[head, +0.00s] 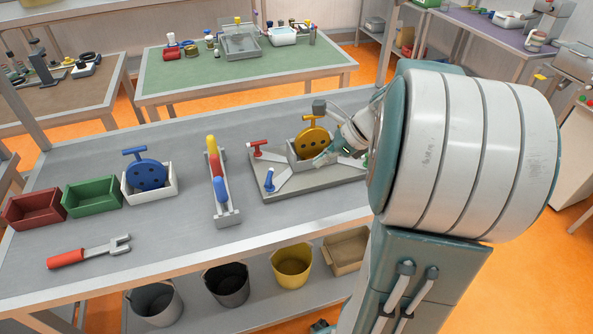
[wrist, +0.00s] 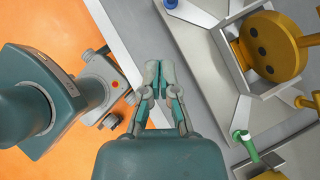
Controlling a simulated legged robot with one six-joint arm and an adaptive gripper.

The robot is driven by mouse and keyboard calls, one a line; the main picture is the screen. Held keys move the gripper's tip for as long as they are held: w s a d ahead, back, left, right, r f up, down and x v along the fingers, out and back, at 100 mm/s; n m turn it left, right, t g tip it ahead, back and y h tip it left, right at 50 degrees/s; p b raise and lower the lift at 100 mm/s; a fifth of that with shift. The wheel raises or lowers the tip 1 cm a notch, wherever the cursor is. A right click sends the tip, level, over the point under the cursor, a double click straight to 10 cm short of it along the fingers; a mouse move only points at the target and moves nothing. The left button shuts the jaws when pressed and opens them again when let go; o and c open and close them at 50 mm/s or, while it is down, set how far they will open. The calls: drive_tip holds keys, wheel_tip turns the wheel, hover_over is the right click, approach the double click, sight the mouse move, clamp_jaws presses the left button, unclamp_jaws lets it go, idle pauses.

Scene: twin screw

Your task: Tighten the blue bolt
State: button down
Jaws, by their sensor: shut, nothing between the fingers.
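The blue bolt (head: 270,180) stands at the front left of a grey fixture plate (head: 300,198), its top like a small handle. In the wrist view only a bit of blue (wrist: 171,4) shows at the top edge, past my fingertips, and most of it is out of frame. My gripper (head: 322,160) is over the plate, to the right of the blue bolt and apart from it. In the wrist view my gripper (wrist: 160,66) has its fingertips together, with nothing between them.
A yellow disc (head: 313,138) sits in a holder mid-plate. A red bolt (head: 257,146) is behind the blue one; a green bolt (wrist: 246,146) is on the right. A coloured rail (head: 217,175), bins (head: 92,195) and a fork tool (head: 90,252) lie left.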

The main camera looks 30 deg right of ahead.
sight(270, 182)
drive_tip(key=x, duration=0.9)
drive_tip(key=shift+w+a+f, duration=0.1)
drive_tip(key=shift+f, duration=0.2)
drive_tip(key=shift+w+a+f, duration=0.1)
drive_tip(key=shift+w+a, duration=0.55)
drive_tip(key=shift+a, duration=0.05)
drive_tip(key=shift+w+a+f, duration=0.15)
drive_tip(key=shift+w+a, duration=0.5)
drive_tip(key=shift+a, duration=0.05)
drive_tip(key=shift+d, duration=0.25)
